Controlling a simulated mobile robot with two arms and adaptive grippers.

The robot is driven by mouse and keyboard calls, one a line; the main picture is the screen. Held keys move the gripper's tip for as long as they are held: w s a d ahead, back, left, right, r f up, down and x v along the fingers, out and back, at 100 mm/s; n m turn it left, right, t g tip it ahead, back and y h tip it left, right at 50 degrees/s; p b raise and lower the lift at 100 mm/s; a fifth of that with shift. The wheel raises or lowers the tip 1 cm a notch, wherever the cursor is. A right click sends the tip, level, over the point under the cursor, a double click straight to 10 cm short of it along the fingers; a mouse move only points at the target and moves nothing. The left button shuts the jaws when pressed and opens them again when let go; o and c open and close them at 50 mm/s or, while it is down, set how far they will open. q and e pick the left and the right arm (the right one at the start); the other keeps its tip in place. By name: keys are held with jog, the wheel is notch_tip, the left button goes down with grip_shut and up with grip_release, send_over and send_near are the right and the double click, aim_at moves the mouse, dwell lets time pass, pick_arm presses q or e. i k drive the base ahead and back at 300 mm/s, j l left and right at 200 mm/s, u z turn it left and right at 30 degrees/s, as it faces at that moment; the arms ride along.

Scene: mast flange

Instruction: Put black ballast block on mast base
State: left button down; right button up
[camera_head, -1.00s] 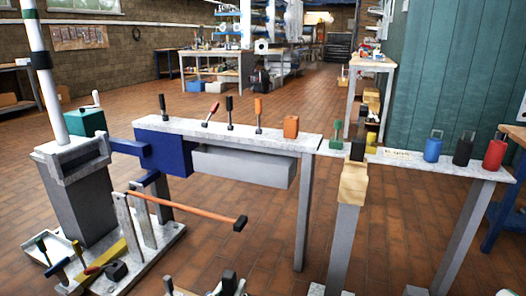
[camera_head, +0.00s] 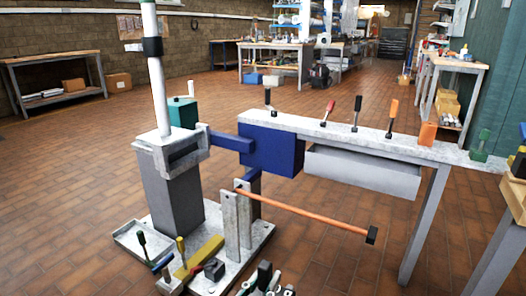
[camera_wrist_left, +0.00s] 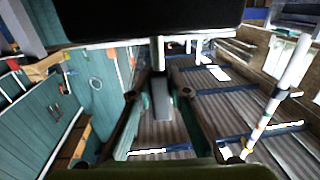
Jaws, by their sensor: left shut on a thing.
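The mast base is a pale slab (camera_head: 262,236) on the floor at lower left. A grey pedestal (camera_head: 172,195) stands on it, with a white mast (camera_head: 156,75) rising from its top bracket. A black block (camera_head: 214,269) sits on the slab's front part. My left gripper (camera_head: 267,279) is low in the head view, cut off by the bottom edge. In the left wrist view its fingers (camera_wrist_left: 159,95) are closed in around a grey piece. My right gripper is not seen.
A yellow bar (camera_head: 205,252) and screwdrivers (camera_head: 143,245) lie around the slab's front. An orange rod (camera_head: 310,215) sticks out to the right at low height. A long bench (camera_head: 340,135) with several upright tools runs right. Brick floor is free at left.

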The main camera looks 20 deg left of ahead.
aim_at(134, 236)
jog(key=j, duration=3.8)
jog(key=i, duration=0.5)
